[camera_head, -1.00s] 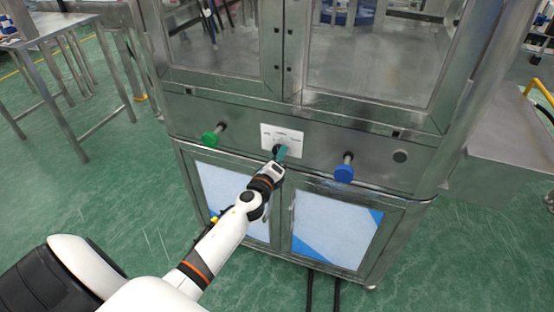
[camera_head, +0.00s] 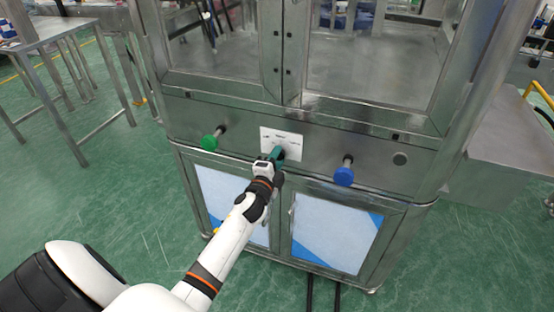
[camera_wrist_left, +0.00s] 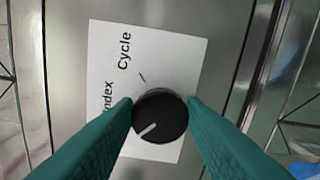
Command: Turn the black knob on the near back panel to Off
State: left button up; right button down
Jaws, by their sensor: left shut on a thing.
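The black knob (camera_wrist_left: 160,117) sits on a white label plate (camera_wrist_left: 174,50) on the steel panel, and its white pointer line aims toward the lower left in the left wrist view. The words "Cycle" and "Index" show on the label; any Off mark is not visible. My left gripper (camera_wrist_left: 160,112) has its green fingers shut on the knob, one on each side. In the head view, my left gripper (camera_head: 276,155) reaches the panel at the label plate (camera_head: 284,143) and mostly hides the knob. My right gripper is not in view.
A green button (camera_head: 210,142) is left of the label and a blue button (camera_head: 344,175) is right of it, both standing out from the panel. Glazed doors are above and lower cabinet doors (camera_head: 330,233) below. A steel table (camera_head: 60,32) stands at the left.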

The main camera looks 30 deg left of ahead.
pick_arm(q)
jog(key=shift+n, duration=0.3)
jog(key=o, duration=1)
jog(key=v, duration=1.2)
jog(key=shift+f, duration=0.1)
